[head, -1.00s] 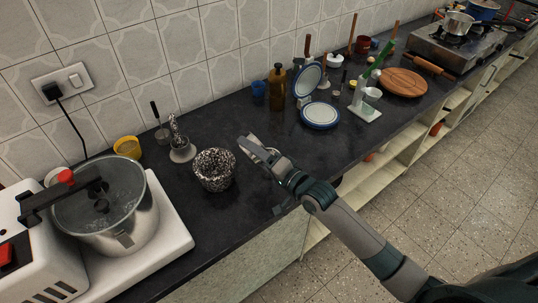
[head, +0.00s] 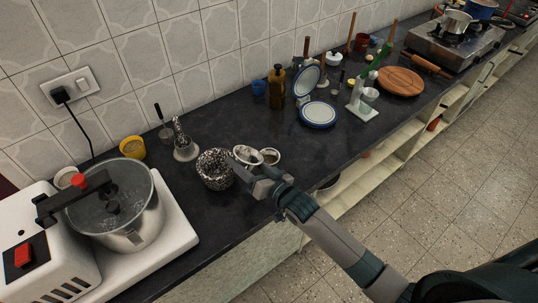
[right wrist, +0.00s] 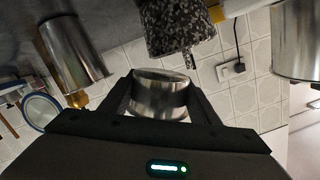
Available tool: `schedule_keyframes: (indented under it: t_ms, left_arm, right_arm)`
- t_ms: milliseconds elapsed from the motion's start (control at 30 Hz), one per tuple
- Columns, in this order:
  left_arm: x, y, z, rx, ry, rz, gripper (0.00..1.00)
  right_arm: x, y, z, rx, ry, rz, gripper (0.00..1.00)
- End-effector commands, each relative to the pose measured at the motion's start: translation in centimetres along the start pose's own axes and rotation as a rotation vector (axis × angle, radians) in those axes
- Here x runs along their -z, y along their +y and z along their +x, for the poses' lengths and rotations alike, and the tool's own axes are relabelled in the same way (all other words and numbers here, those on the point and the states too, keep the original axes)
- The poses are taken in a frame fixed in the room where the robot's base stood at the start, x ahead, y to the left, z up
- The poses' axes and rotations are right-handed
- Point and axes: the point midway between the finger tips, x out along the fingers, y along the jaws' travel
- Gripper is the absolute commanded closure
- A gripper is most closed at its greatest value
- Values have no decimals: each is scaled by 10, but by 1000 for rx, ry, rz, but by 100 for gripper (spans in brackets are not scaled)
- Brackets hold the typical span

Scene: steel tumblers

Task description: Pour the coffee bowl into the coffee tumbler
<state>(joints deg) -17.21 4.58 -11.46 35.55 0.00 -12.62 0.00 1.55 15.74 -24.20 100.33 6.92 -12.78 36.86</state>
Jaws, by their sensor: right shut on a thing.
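My right gripper (head: 250,168) is shut on a small steel bowl (head: 247,154), just right of the speckled pot. In the right wrist view the steel bowl (right wrist: 160,95) sits between the two black fingers. I cannot tell its exact tilt or how much coffee it holds. A steel tumbler (head: 270,156) is just right of the bowl, its rim showing and its lower part hidden by my gripper. The taller steel tumbler (right wrist: 72,50) also shows at the left of the right wrist view. My left gripper is not in view.
The black speckled pot (head: 215,168) is close on the left. A large lidded steel pot (head: 118,210) stands at the lower left. A bottle (head: 277,88) and blue-rimmed plates (head: 318,115) are behind to the right. The dark counter is clear right of the tumbler.

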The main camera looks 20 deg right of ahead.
Motion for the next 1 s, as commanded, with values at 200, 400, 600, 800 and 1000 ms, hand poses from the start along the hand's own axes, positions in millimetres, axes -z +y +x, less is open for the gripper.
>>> schedule_keyframes:
  t_ms: [200,400,600,800,1000]
  left_arm:
    - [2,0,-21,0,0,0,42]
    - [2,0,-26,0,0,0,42]
    - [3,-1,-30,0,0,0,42]
    - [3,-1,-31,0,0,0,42]
    - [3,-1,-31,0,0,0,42]
  right_arm:
    - [-2,-19,0,-29,0,-179,71]
    - [-12,-30,2,-55,2,-357,71]
    - [-13,-37,2,-71,2,-459,71]
    - [-14,-39,2,-76,2,-492,71]
    - [-14,-39,2,-76,2,-491,71]
